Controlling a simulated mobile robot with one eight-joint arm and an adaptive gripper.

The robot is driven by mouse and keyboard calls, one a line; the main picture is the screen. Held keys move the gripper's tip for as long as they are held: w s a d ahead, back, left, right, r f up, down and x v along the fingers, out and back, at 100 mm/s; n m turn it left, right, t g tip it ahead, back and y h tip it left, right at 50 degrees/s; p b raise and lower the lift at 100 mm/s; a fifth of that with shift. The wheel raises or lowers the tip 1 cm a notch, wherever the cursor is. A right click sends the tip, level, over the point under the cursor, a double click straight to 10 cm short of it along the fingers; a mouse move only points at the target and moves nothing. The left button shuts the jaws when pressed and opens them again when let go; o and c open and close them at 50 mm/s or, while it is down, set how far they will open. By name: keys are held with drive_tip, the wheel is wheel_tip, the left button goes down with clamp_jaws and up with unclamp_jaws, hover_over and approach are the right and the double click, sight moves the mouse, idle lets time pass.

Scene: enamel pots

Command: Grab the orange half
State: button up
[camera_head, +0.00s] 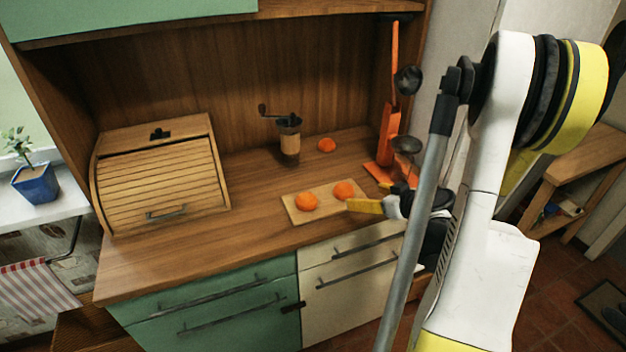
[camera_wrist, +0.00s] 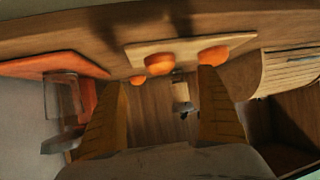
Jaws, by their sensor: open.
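Two orange pieces lie on a small wooden board (camera_head: 324,206) on the counter: one on the left (camera_head: 306,202) and one on the right (camera_head: 343,190). A third orange piece (camera_head: 326,145) lies behind on the bare counter. All look like rounded orange domes; I see no cut faces. My gripper (camera_head: 366,198) is open at the board's right end, close to the right piece. In the wrist view, my yellow fingers (camera_wrist: 165,80) are spread apart, with the right board piece (camera_wrist: 158,64) between their tips and the left one (camera_wrist: 212,55) by the right-hand finger. Nothing is held.
A coffee grinder (camera_head: 289,138) stands behind the board. An orange utensil stand (camera_head: 388,130) with hanging ladles rises just behind my gripper. A wooden bread box (camera_head: 160,175) fills the counter's left. The counter front between box and board is clear.

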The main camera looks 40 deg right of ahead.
sight(349, 191)
drive_tip(key=b+x, duration=0.1)
drive_tip(key=x, duration=0.4)
drive_tip(key=shift+d+f+b, duration=0.15)
drive_tip(key=shift+b, duration=0.2)
drive_tip(key=x, duration=0.2)
drive_tip(key=b+x, duration=0.2)
drive_tip(key=x, duration=0.1)
drive_tip(key=shift+w, duration=0.45)
drive_tip(key=shift+r, duration=0.2)
drive_tip(key=shift+c, duration=0.2)
drive_tip(key=c, duration=1.2)
